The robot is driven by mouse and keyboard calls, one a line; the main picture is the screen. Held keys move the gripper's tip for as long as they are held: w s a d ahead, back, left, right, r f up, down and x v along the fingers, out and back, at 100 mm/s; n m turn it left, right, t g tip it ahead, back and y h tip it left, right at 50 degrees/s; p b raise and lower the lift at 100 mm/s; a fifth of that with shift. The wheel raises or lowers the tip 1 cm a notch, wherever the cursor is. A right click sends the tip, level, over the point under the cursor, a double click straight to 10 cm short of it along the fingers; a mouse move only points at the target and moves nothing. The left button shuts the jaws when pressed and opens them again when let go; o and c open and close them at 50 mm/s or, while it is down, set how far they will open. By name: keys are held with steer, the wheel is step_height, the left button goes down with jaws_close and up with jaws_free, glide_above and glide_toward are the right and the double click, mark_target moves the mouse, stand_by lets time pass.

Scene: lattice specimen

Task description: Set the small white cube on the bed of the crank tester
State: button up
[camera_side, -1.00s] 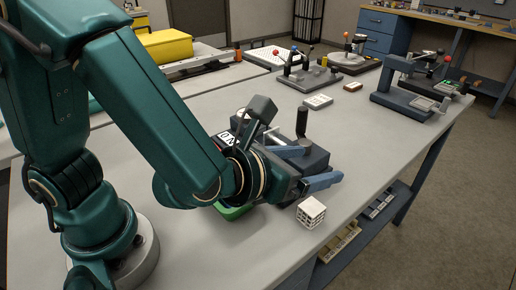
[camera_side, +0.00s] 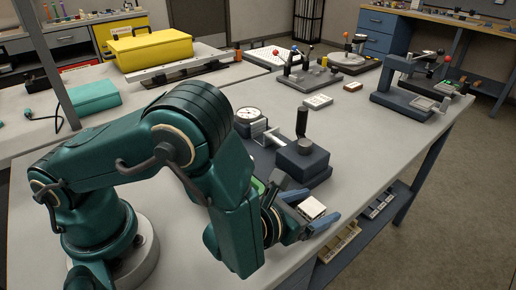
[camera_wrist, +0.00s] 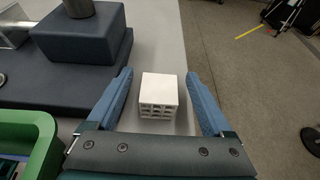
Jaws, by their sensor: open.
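The small white cube (camera_side: 311,207), with a lattice of openings in its side, rests on the bench near its front edge. In the wrist view the cube (camera_wrist: 158,92) sits between my two blue fingers, with a gap on each side. My gripper (camera_wrist: 160,76) is open around it and not closed on it. In the side view a finger hides its lower part. A dark device with a dial (camera_side: 249,114), a screw and an upright black handle, which may be the crank tester (camera_side: 301,159), stands just behind my gripper. My arm hides part of its base.
A green-rimmed tray (camera_wrist: 40,120) lies left of my gripper. A blue-grey framed device (camera_side: 400,100) with a red knob stands at the right rear. Flat small blocks (camera_side: 318,101) lie mid-bench. The bench right of the dark device is clear.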

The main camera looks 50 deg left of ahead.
mark_target(319, 204)
steer(key=shift+x, duration=1.8)
jaws_close()
